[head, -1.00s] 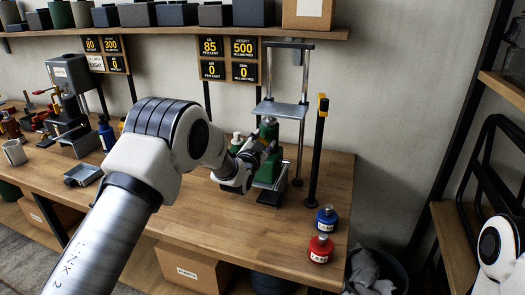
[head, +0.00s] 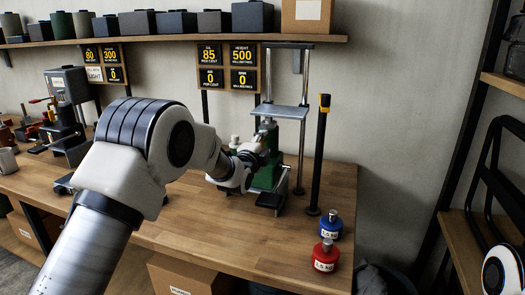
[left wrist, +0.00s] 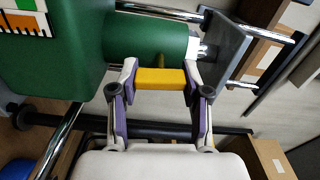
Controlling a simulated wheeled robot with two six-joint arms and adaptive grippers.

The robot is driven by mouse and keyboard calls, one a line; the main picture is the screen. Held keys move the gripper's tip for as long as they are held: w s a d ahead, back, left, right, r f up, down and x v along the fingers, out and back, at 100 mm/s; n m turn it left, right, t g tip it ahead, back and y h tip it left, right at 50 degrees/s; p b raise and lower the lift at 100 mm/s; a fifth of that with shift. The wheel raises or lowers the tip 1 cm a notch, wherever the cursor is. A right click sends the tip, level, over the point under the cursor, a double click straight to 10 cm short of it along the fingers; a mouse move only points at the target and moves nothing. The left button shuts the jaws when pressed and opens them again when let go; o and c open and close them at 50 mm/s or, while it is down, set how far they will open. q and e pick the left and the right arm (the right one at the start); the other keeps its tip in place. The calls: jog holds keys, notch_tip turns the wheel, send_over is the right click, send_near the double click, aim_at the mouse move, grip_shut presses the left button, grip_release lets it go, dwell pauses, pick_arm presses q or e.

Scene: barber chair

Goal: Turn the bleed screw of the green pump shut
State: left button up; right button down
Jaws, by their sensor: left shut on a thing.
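The green pump (head: 266,176) stands on the bench, a silver lever rod at its right. In the left wrist view its green body (left wrist: 145,38) fills the upper left. The bleed screw (left wrist: 161,78) shows there as a yellow bar on a short brass stem beside the green body. My left gripper (head: 258,149) is at the pump's upper front in the head view. In the left wrist view its fingers (left wrist: 160,82) are shut on the yellow bar, one at each end. In the head view the gripper hides the screw. My right gripper is out of view.
A metal frame with a plate (head: 279,112) rises over the pump. A black post (head: 319,155) stands to its right. The bench front (head: 225,222) is clear. Signs (head: 227,66) hang behind.

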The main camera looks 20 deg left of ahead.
pick_arm(q)
jog(key=shift+m+b, duration=0.35)
jog(key=shift+m, duration=0.25)
jog(key=o, duration=1.2)
jog(key=shift+d, duration=0.1)
jog(key=shift+c, duration=0.2)
jog(key=s, duration=1.2)
jog(key=shift+a, duration=0.25)
jog(key=shift+f, duration=0.1)
